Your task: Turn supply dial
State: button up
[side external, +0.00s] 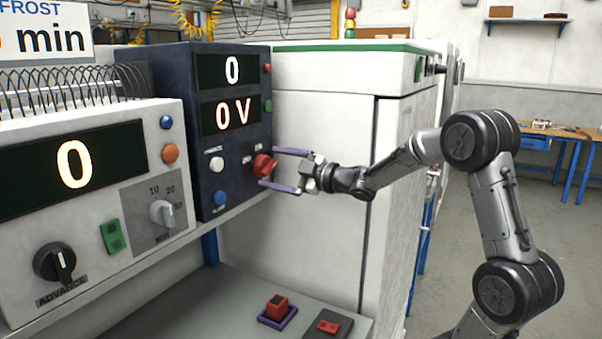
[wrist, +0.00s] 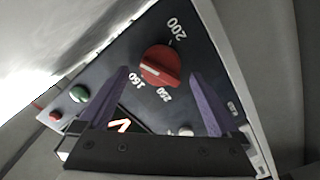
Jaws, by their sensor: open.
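The supply dial is a red round knob (side external: 264,165) on the front of a dark blue supply unit (side external: 236,90) whose two lit displays read 0 and 0 V. In the wrist view my gripper (wrist: 158,72) has a finger on either side of the dial with visible gaps. I cannot tell how far the fingertips are from the panel.
The supply unit also bears a white knob (side external: 216,164), a blue button (side external: 220,198) and a green button (side external: 268,105). A white unit (side external: 90,200) with its own dials stands at the left. A white cabinet (side external: 320,215) stands close behind my gripper. A red button (side external: 277,306) sits below.

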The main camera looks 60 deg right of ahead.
jog(key=s, duration=1.2)
jog(key=shift+s, duration=0.25)
jog(key=w+m, duration=0.3)
jog(key=w, duration=0.1)
jog(key=w+m, duration=0.3)
jog(key=w, duration=0.2)
jog(key=w+m, duration=0.4)
jog(key=w, duration=0.1)
jog(key=shift+w+d+r, duration=0.1)
jog(key=shift+d, duration=0.05)
jog(key=c, duration=1.4)
jog(key=shift+o, duration=0.2)
